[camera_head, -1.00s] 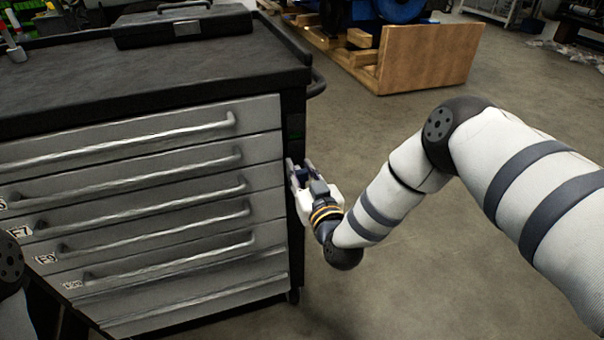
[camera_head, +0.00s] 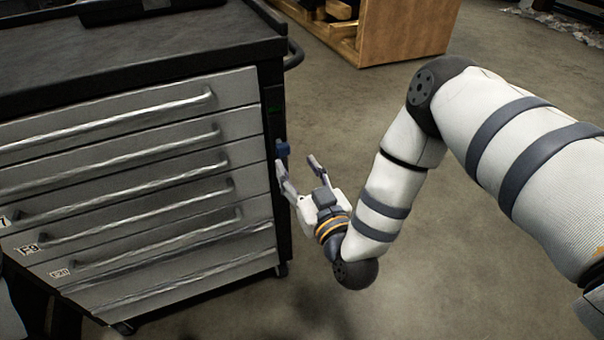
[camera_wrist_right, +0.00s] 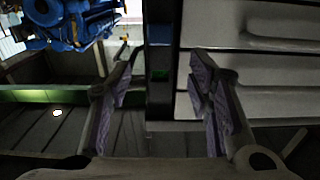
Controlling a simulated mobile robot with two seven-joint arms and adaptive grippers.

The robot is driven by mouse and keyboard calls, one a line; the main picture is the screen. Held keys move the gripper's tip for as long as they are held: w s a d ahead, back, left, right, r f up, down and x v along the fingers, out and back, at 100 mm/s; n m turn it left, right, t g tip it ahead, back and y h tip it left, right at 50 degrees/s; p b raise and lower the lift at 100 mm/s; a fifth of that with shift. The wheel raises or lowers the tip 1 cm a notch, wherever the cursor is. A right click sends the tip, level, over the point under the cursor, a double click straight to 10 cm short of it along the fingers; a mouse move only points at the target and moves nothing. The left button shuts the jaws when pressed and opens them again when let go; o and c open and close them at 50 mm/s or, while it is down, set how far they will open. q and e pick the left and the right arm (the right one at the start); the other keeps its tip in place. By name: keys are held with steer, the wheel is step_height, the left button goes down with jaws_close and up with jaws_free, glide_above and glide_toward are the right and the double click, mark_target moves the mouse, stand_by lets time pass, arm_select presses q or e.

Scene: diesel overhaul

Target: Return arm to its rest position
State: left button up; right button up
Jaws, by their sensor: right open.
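My right gripper (camera_head: 298,170) is open and empty beside the front right corner of the grey tool cabinet (camera_head: 150,215). A small blue piece (camera_head: 283,149) is at the cabinet's dark corner post, just past the fingertips. In the right wrist view my right gripper (camera_wrist_right: 160,90) has its fingers spread wide. The dark post (camera_wrist_right: 160,100) shows between them, with a blue patch (camera_wrist_right: 160,33) and a small green mark (camera_wrist_right: 160,74) on it. Nothing is held between the fingers. My left gripper is not in view.
The cabinet has several shut drawers with long handles and a black top (camera_head: 120,50). A black side handle (camera_head: 294,55) sticks out at its right. A wooden crate (camera_head: 405,30) stands behind. The floor (camera_head: 340,110) between them is clear.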

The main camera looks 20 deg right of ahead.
steer(key=shift+s+d, duration=0.1)
steer(key=shift+s, duration=1.15)
steer(key=s+a+f+g+y+p, duration=0.1)
steer(key=s+f+g+y, duration=0.1)
steer(key=s+f+g, duration=0.95)
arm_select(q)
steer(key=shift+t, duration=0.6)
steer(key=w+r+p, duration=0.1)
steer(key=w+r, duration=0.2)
arm_select(e)
steer(key=s+d+f+g+h, duration=0.1)
steer(key=s+d+g, duration=0.1)
steer(key=s, duration=0.8)
steer(key=s+d+f+g, duration=0.1)
steer(key=s+g, duration=0.3)
steer(key=s, duration=0.5)
steer(key=s+d+f+g+h, duration=0.1)
steer(key=s+d+g, duration=0.2)
steer(key=s, duration=0.7)
steer(key=shift+s+m+h, duration=0.3)
steer(key=shift+s+m, duration=0.05)
steer(key=shift+m, duration=0.05)
